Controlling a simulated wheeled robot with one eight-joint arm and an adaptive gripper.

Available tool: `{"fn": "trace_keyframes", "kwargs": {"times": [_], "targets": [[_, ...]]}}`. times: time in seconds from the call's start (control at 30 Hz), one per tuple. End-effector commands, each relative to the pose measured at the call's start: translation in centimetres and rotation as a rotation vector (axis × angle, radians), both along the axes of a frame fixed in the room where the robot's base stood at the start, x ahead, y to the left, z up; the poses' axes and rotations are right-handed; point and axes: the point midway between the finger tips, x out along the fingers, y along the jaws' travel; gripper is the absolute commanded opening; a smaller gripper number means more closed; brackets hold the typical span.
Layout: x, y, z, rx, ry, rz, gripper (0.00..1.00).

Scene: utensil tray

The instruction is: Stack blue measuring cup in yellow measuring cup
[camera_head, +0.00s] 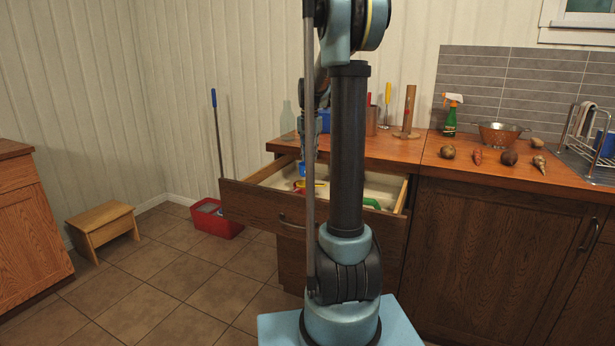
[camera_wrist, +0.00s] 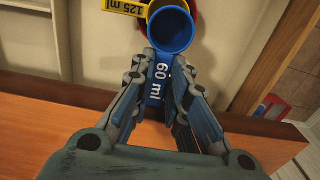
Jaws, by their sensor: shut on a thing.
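The blue measuring cup (camera_wrist: 171,32), its handle marked 60 ml, is held by the handle in my gripper (camera_wrist: 165,62), with its open mouth facing the wrist camera. The yellow measuring cup (camera_wrist: 124,7), its handle marked 125 ml, lies beyond it at the top of the wrist view. The blue cup covers most of the yellow bowl, so I cannot tell whether it is inside it or above it. In the head view the blue cup (camera_head: 302,167) shows at the open drawer, with the yellow cup (camera_head: 319,184) lower down.
A red rim (camera_wrist: 196,12) shows around the yellow cup. The open drawer (camera_head: 262,205) holds other items, including a green one (camera_head: 371,203), partly hidden by my arm. The worktop (camera_head: 380,149) is behind.

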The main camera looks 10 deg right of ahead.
Motion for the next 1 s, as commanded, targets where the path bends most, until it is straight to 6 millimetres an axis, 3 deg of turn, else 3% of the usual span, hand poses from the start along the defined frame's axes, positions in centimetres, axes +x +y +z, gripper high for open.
{"fn": "trace_keyframes", "kwargs": {"times": [0.1, 0.43, 0.67, 0.9, 0.93, 1.0], "targets": [[0.0, 0.0, -2.0, 0.0, 0.0, 0.0, 0.0], [0.0, 0.0, -4.1, 0.0, 0.0, 0.0, 0.0], [0.0, 0.0, -7.0, 0.0, 0.0, 0.001, 0.0], [0.0, 0.1, -7.3, 0.0, 0.0, 0.001, 0.0], [0.0, 0.1, -7.3, 0.0, 0.0, 0.001, 0.21], [0.0, 0.1, -7.3, 0.0, 0.0, 0.001, 0.35]]}}
